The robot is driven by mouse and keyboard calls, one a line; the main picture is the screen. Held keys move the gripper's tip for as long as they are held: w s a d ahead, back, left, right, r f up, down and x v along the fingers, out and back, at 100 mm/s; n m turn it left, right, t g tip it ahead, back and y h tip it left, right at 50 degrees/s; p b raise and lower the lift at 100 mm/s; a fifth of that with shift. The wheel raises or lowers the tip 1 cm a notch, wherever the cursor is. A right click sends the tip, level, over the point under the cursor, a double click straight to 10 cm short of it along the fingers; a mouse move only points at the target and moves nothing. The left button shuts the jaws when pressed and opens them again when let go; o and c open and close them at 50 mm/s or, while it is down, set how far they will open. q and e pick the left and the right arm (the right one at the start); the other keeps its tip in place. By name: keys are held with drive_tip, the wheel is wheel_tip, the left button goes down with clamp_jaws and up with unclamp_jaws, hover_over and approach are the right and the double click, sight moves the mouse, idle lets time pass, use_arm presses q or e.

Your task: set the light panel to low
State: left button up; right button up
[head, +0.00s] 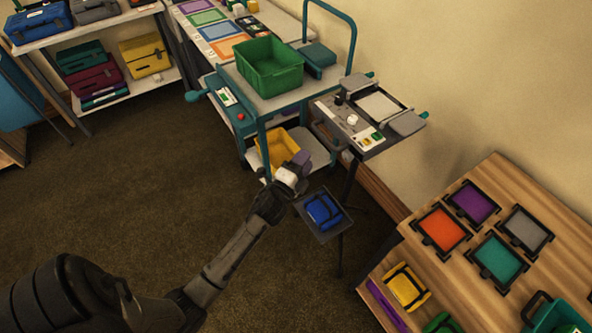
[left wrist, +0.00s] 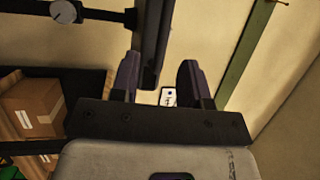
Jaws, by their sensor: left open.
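My right gripper is in neither view.
A teal cart with a green bin (head: 268,65) and a yellow bin (head: 282,148) stands left of the console. A small stand holding a blue case (head: 323,211) is just below my gripper. A wooden table (head: 460,250) is at right. The floor at left is clear.

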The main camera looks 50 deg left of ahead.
use_arm(q)
drive_tip(key=shift+v, duration=2.1)
